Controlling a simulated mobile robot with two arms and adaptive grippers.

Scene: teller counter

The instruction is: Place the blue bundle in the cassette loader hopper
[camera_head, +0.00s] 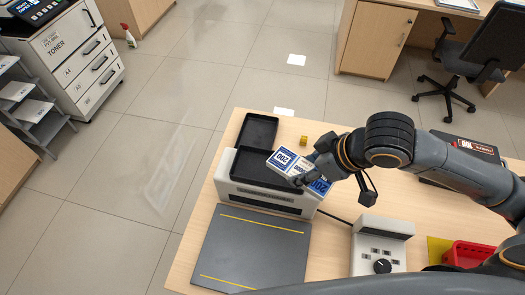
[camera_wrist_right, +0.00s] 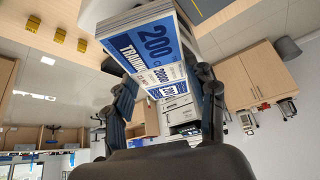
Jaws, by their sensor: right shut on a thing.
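The blue bundle (camera_head: 283,160) is a white and blue block marked 200. My right gripper (camera_head: 309,172) is shut on it and covers its middle in the head view. The wrist view shows the bundle (camera_wrist_right: 150,45) between the two fingers of the right gripper (camera_wrist_right: 170,100). The cassette loader (camera_head: 262,198) is a light grey machine with a black open hopper (camera_head: 240,180) on top. The bundle is at the right side of the hopper, partly overlapping its edge in the picture; its height above it is unclear. My left gripper is not in view.
A black tray (camera_head: 258,131) stands behind the loader. A dark mat with yellow lines (camera_head: 250,245) lies in front. A small yellow object (camera_head: 303,140), a grey device with a knob (camera_head: 382,250) and a red bin (camera_head: 468,253) are on the counter. A cable runs beside the loader.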

